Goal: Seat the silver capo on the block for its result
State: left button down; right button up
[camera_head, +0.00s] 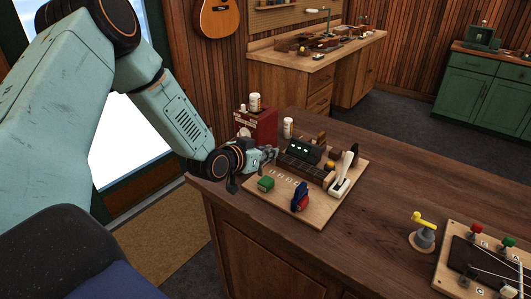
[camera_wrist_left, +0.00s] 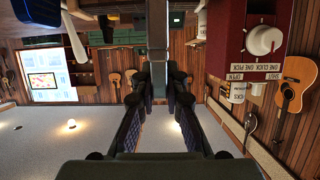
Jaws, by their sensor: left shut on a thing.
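My left gripper (camera_head: 268,155) is at the left edge of a light wooden board (camera_head: 318,215), beside a dark ridged block (camera_head: 302,168). It is shut on a grey thing, which I take to be the silver capo; its outline is hard to tell from the fingers in the head view. In the left wrist view a grey bar (camera_wrist_left: 156,70) shows between the two dark fingers (camera_wrist_left: 158,100). A green capo-like piece (camera_head: 265,183) and a blue and red one (camera_head: 300,198) sit along the board's front. My right gripper is not in view.
A dark unit with green lights (camera_head: 305,150) and a white lever (camera_head: 343,172) stand on the board. A red box (camera_head: 256,125) and white bottle (camera_head: 288,127) are behind. A yellow-topped grey piece (camera_head: 423,232) stands at right. The tabletop (camera_head: 375,215) between is clear.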

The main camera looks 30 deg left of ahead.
pick_arm(q)
jog(key=shift+w+a+f, duration=0.1)
jog(key=shift+a+f, duration=0.05)
jog(key=shift+f, duration=0.2)
notch_tip(320, 180, down, 4)
jog(key=b, duration=0.4)
jog(key=shift+w+a+f, duration=0.15)
jog(key=shift+f+b, duration=0.45)
jog(key=shift+b, duration=0.1)
jog(key=shift+a+f, duration=0.1)
jog(key=shift+f, duration=0.1)
jog(key=shift+a, duration=0.1)
jog(key=shift+r, duration=0.1)
